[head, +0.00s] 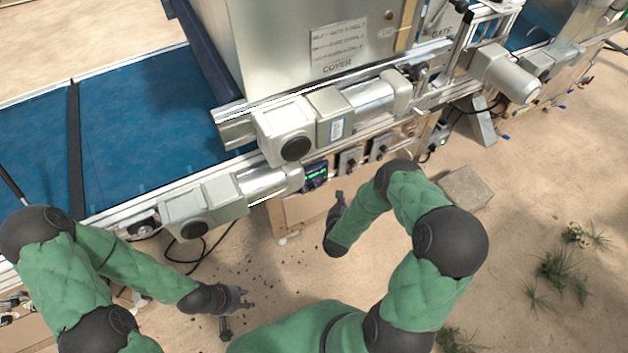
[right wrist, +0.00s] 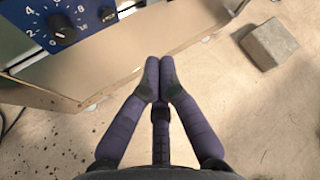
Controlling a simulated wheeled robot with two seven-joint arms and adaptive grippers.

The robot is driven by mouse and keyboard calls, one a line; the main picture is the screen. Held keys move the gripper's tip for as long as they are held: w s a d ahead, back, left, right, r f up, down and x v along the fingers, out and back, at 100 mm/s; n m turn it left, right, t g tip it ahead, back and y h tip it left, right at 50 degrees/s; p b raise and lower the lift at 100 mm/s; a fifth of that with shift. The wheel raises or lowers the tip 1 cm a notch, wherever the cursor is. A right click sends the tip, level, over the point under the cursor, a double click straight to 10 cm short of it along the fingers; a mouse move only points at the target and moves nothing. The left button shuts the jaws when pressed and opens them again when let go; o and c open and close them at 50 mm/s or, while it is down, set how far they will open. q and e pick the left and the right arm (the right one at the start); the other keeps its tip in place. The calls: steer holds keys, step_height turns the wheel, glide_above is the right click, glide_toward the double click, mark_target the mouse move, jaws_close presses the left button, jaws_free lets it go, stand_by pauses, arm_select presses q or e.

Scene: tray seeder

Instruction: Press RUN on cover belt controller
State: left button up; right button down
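The cover belt controller (head: 316,176) is a small blue box with a green-lit display, mounted on the wooden frame below the COVER hopper. In the right wrist view a blue panel with a black numbered dial (right wrist: 62,29) shows at the upper left. I cannot make out a RUN button in either view. My right gripper (head: 339,196) is in front of the frame, just below and right of the controller, apart from it. In the right wrist view its fingertips (right wrist: 159,66) meet with nothing between them. My left gripper (head: 236,305) hangs low over the sand, fingers spread and empty.
Grey motors (head: 290,135) jut out above and left of the controller. Grey switch boxes (head: 350,160) sit to its right. The blue belt (head: 140,120) runs left. A stone block (head: 465,188) lies on the sand at right. Cables hang below the lower motor.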

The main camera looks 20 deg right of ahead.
mark_target(325, 177)
steer(key=shift+m, duration=0.3)
steer(key=shift+w, duration=0.1)
steer(key=w+b, duration=0.1)
steer(key=w, duration=0.7)
steer(key=shift+w+a, duration=0.3)
steer(key=shift+a, duration=0.05)
steer(key=shift+w, duration=0.1)
stand_by(1.3)
steer(key=shift+w, duration=0.35)
steer(key=shift+w, duration=0.35)
stand_by(0.8)
steer(key=shift+s, duration=0.75)
